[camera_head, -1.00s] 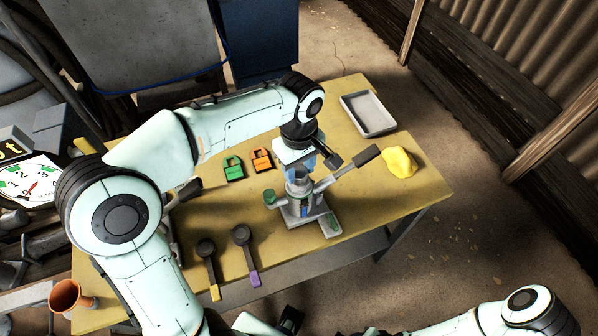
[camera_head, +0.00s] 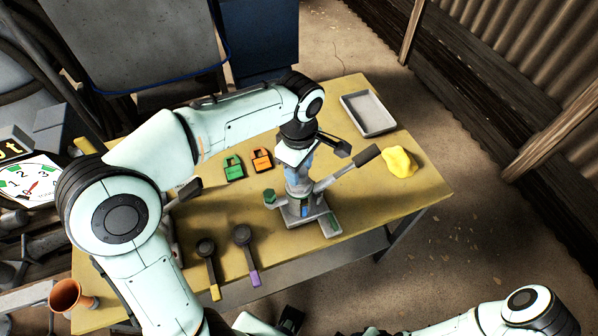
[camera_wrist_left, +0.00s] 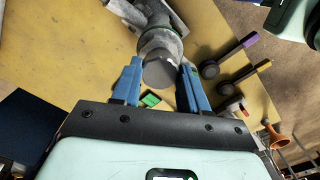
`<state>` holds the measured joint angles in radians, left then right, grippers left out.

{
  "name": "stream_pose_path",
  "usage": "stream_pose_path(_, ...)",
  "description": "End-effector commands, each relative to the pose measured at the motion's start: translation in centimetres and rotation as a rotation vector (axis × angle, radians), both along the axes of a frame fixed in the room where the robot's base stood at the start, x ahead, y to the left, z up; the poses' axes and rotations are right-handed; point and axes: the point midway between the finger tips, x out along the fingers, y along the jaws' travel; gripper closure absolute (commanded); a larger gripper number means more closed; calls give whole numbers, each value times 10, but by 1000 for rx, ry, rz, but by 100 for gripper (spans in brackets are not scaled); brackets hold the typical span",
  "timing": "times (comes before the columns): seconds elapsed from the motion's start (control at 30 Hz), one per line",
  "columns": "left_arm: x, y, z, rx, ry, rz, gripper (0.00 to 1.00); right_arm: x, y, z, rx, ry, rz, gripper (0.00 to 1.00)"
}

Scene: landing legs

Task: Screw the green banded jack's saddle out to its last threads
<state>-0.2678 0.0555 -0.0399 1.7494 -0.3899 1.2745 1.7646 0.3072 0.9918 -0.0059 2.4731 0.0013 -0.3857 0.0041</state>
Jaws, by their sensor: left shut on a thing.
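The jack (camera_head: 304,208) stands upright on the yellow table, with green marks on its base and sides and a grey arm reaching out to its right. My left gripper (camera_head: 300,172) is over its top, pointing down. In the left wrist view the round grey saddle (camera_wrist_left: 159,73) sits between the two blue fingers of my left gripper (camera_wrist_left: 160,85), which is shut on it. The jack's threads are hidden or too small to make out. My right arm shows at the bottom right of the head view, but its fingers are not visible.
A green padlock (camera_head: 234,169) and an orange padlock (camera_head: 262,160) lie left of the jack. Two dark-headed tools, yellow-ended (camera_head: 209,265) and purple-ended (camera_head: 248,255), lie nearer.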

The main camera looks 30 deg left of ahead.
Motion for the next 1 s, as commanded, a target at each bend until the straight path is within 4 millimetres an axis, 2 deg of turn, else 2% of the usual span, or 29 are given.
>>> stream_pose_path(0.3,-2,0,-4,1,13,314,85,0,0,-1,0,0,0,57)
stream_pose_path(0.67,-2,0,-5,2,14,359,85,0,0,-1,0,0,0,57)
stream_pose_path(0.9,-2,0,-5,3,13,624,85,-1,0,-1,0,1,0,57)
stream_pose_path(1.0,-2,0,-5,4,14,679,85,-1,0,-2,0,1,0,57)
